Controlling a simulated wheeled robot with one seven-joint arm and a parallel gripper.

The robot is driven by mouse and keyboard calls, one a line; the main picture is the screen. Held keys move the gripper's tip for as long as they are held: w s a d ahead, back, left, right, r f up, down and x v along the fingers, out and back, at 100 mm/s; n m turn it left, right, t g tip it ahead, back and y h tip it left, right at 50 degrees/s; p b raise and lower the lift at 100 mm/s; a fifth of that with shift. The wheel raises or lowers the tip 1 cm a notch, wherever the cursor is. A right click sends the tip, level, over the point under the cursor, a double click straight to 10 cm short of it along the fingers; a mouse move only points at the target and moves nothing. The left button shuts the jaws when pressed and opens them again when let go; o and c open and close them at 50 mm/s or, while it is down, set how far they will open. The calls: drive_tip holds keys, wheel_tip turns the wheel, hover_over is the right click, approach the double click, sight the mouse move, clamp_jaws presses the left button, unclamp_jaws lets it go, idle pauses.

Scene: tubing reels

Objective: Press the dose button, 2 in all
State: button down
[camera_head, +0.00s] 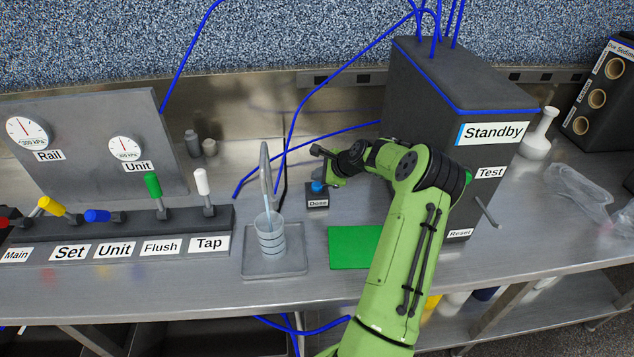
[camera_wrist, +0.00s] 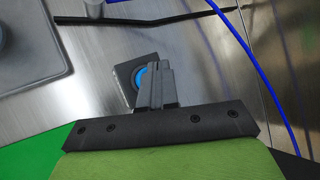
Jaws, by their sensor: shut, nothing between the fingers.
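The dose button is a blue cap (camera_head: 318,187) on a small dark box (camera_head: 317,203) labelled "Dose", right of the tap's tray. My gripper (camera_head: 318,152) is shut and empty, above and close to the button in the head view. In the wrist view the closed fingers (camera_wrist: 154,75) cover part of the blue button (camera_wrist: 139,80), whose left side still shows. I cannot tell whether the fingertips touch the cap. A clear ringed cup (camera_head: 270,238) stands on a grey tray (camera_head: 262,266) under the curved spout (camera_head: 265,165), with a stream visible into it.
A row of coloured levers (camera_head: 152,185) stands at left before the gauge panel (camera_head: 85,150). A tall dark cabinet (camera_head: 440,90) reading "Standby" stands right of my gripper. A green mat (camera_head: 352,247) lies in front of the box. Blue tubing (camera_head: 300,100) runs behind.

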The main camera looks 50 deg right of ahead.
sight(319, 186)
drive_tip(key=shift+f, duration=0.1)
wheel_tip(319, 186, up, 5)
drive_tip(key=p, duration=0.4)
idle(0.4)
idle(2.1)
